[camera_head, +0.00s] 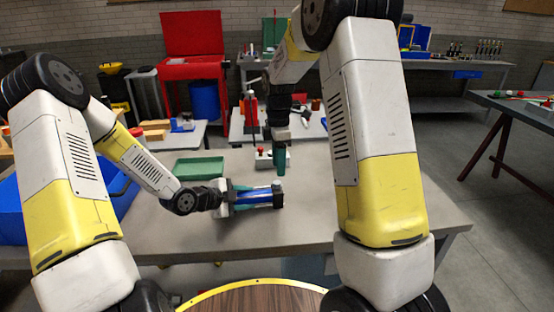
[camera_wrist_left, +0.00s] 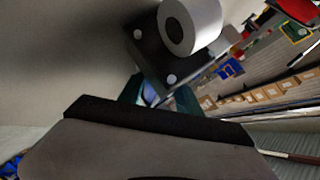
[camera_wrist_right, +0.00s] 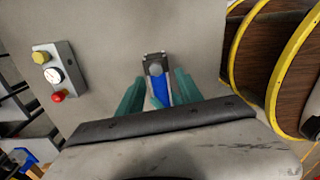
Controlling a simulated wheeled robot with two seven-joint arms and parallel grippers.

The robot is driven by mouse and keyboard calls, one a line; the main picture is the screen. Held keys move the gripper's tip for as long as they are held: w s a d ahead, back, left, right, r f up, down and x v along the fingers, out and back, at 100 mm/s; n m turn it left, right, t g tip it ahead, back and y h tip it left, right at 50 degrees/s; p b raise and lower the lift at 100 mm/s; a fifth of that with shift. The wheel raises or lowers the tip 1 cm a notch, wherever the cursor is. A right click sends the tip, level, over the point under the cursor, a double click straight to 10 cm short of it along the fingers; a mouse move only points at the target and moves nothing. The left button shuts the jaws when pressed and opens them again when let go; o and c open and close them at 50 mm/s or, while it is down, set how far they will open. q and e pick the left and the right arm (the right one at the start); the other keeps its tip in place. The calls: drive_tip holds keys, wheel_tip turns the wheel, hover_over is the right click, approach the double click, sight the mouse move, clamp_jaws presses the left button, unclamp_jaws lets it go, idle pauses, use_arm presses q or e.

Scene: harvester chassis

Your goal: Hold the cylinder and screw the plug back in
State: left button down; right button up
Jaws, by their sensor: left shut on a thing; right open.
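The blue cylinder (camera_head: 256,196) lies level above or on the grey table, with a dark block at its right end. My left gripper (camera_head: 232,197) is shut on it from the left. In the left wrist view, my left fingers (camera_wrist_left: 160,95) are close around something blue below a dark block with a white round part. In the right wrist view, the cylinder (camera_wrist_right: 159,88) shows between and beyond my right fingers (camera_wrist_right: 158,92). A round grey piece sits on its end block; I cannot tell whether it is the plug.
A green tray (camera_head: 200,167) lies on the table behind my left gripper. A control box (camera_head: 265,157) with buttons stands behind my right gripper, and also shows in the right wrist view (camera_wrist_right: 58,74). A blue bin (camera_head: 12,210) is at the left. The table's right part is clear.

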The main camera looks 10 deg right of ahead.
sight(277, 182)
drive_tip(key=n, duration=0.2)
drive_tip(key=r+n, duration=0.1)
drive_tip(key=shift+w+a, duration=0.2)
drive_tip(key=shift+w, duration=0.1)
drive_tip(key=shift+f, duration=0.1)
drive_tip(key=shift+f, duration=3.95)
clamp_jaws()
